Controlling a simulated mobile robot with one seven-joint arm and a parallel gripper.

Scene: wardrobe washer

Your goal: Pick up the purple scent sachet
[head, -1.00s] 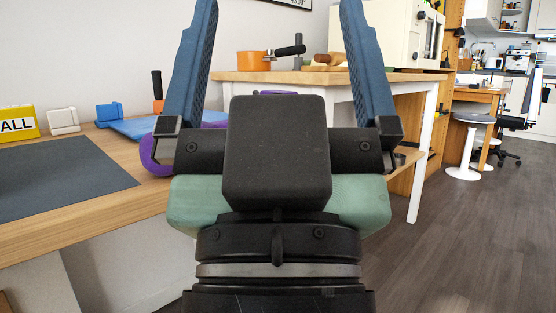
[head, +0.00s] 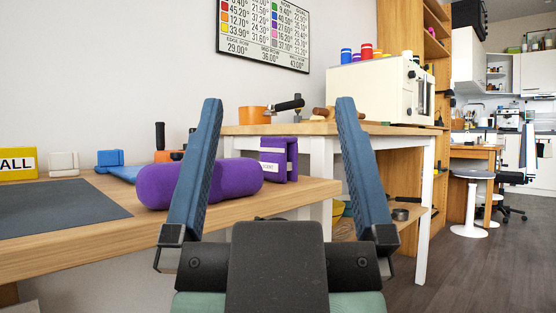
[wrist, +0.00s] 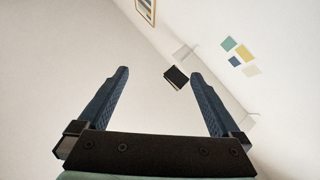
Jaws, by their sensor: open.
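Two purple things lie at the right end of the wooden worktop in the head view. My gripper (head: 278,100) is open and empty, fingers pointing up. Its left finger covers part of the roll in the picture.
The wooden worktop (head: 95,248) carries a dark mat (head: 50,208), a yellow sign (head: 17,163), and white and blue blocks.

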